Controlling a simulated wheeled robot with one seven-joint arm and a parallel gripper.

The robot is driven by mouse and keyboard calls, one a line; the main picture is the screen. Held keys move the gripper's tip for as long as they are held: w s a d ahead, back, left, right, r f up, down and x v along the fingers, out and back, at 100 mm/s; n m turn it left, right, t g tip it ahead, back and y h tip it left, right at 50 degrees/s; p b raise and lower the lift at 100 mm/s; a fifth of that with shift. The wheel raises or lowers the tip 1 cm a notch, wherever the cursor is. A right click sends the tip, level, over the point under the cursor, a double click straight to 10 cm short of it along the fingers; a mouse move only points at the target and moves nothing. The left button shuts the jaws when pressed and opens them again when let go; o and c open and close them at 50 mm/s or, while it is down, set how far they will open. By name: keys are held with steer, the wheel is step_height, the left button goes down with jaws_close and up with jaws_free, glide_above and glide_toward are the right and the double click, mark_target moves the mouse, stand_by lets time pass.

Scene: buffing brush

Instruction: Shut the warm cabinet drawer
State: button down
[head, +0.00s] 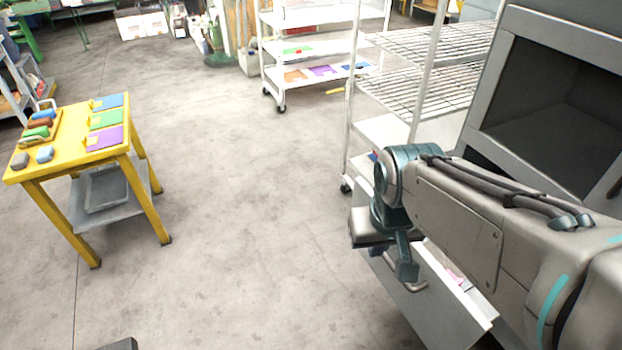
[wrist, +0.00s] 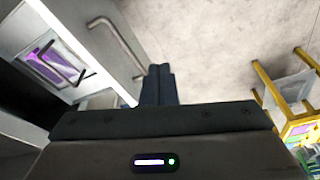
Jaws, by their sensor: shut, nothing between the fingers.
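The grey cabinet (head: 492,75) stands at the right with a dark open compartment. Its drawer (head: 425,310) is pulled out below, partly hidden behind my arm, with a bar handle on its front. In the wrist view the drawer front (wrist: 98,62) and its handle (wrist: 117,46) are at upper left, and a purple item (wrist: 52,62) lies inside the drawer. My gripper (head: 406,272) points down close to the drawer front. In the wrist view my gripper (wrist: 158,72) has its fingers together and empty, beside the handle; contact cannot be told.
A yellow table (head: 65,155) with colored mats and brushes stands at the left. A wire shelf rack (head: 352,100) stands close behind the drawer, and a white wheeled shelf (head: 310,47) is farther back. The floor (head: 240,200) between is clear.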

steer(key=w+f+n+g+h+b, duration=0.3)
steer(key=w+f+n+h+b, duration=0.75)
steer(key=f, duration=0.45)
steer(key=w+a+f+n+t+h+b, duration=0.7)
steer(key=w+a+f+n+b, duration=0.2)
steer(key=w+a+f+n, duration=0.4)
steer(key=w+d+r+m+b, duration=0.1)
steer(key=w+d+b, duration=0.2)
steer(key=d, duration=1)
steer(key=shift+w+d+r+y, duration=0.2)
steer(key=shift+w+d+y, duration=0.15)
steer(key=shift+w, duration=1)
steer(key=shift+m, duration=0.25)
